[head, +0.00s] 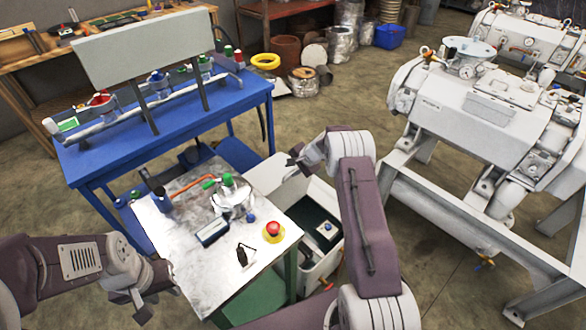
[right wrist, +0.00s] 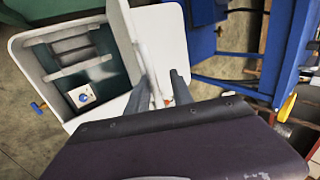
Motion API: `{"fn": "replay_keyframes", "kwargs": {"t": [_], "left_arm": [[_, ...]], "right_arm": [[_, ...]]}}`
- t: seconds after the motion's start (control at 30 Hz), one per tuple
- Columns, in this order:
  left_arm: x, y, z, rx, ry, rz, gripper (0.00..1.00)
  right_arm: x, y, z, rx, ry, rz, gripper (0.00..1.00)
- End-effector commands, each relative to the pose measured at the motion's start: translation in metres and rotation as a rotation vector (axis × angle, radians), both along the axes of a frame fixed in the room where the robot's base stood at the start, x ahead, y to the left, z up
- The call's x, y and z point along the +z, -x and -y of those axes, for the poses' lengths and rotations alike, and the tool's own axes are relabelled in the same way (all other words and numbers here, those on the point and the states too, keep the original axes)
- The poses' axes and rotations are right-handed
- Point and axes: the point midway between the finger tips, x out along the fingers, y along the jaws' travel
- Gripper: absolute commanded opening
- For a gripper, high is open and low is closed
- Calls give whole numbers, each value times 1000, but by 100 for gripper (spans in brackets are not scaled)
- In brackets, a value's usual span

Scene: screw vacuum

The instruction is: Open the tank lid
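The white tank (head: 330,265) stands on the floor right of the metal-topped table. Its top is partly uncovered, showing a dark green inside with a small pale block with a blue knob. The tank also shows in the right wrist view (right wrist: 30,55). A white panel that looks like its lid (head: 268,175) is raised along the far side, also in the right wrist view (right wrist: 165,45). My right gripper (head: 297,163) is beside this panel; its two fingers (right wrist: 163,92) are apart near the panel's edge, contact unclear. My left gripper (head: 135,303) is low at the left, away from the tank.
The metal-topped table (head: 185,255) holds a red button (head: 273,230), a gauge and a small display. A blue bench (head: 150,135) stands behind. White vacuum machines (head: 480,105) on a grey frame stand at the right. Bare floor lies between tank and frame.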

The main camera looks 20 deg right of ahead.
Motion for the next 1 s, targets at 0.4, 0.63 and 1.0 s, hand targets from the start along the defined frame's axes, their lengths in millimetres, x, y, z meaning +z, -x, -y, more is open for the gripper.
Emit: {"fn": "replay_keyframes", "kwargs": {"t": [0.4,0.63,1.0], "left_arm": [[-1,0,0,0,0,0,36],[-1,0,0,0,0,0,36],[-1,0,0,0,0,0,36]], "right_arm": [[31,20,8,-2,-2,-1,32],[65,41,16,-1,0,2,32],[77,49,18,1,0,1,32]]}}
